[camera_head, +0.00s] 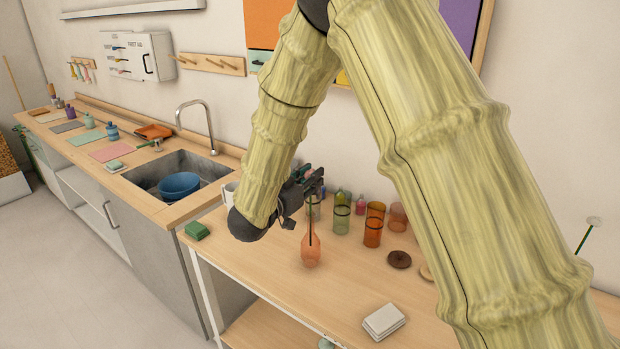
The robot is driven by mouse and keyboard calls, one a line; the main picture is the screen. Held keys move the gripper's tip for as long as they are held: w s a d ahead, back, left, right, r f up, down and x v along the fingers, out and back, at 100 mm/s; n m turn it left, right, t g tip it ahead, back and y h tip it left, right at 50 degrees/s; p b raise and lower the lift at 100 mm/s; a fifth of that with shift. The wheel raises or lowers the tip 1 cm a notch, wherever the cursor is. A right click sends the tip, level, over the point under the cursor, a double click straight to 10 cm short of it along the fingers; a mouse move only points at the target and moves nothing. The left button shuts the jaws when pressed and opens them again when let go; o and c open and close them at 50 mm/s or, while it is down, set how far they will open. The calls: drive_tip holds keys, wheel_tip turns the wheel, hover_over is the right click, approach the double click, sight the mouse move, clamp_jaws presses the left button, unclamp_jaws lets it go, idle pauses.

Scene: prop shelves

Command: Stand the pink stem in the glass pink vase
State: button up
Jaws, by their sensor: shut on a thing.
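A translucent pink-orange vase (311,254) with a narrow neck stands upright near the front of the wooden table. My dark gripper (312,184) is above it, shut on a thin dark green stem (310,222). The stem hangs nearly upright below the gripper, and its lower part overlaps the vase's neck. From this view it looks inside the neck, but I cannot tell how deep it goes. The stem's top is hidden by the gripper, so its pink head cannot be made out.
Behind the vase stand a green glass (341,217), an orange glass (374,226) and small bottles. A brown ring (399,259) and white tiles (384,320) lie to the right. A green block (197,230) is at left. The table's front beside the vase is clear.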

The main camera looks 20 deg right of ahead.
wheel_tip(320, 180, down, 6)
drive_tip(key=b, duration=0.3)
idle(4.8)
drive_tip(key=shift+f, duration=0.1)
drive_tip(key=o, duration=0.8)
drive_tip(key=v, duration=1.2)
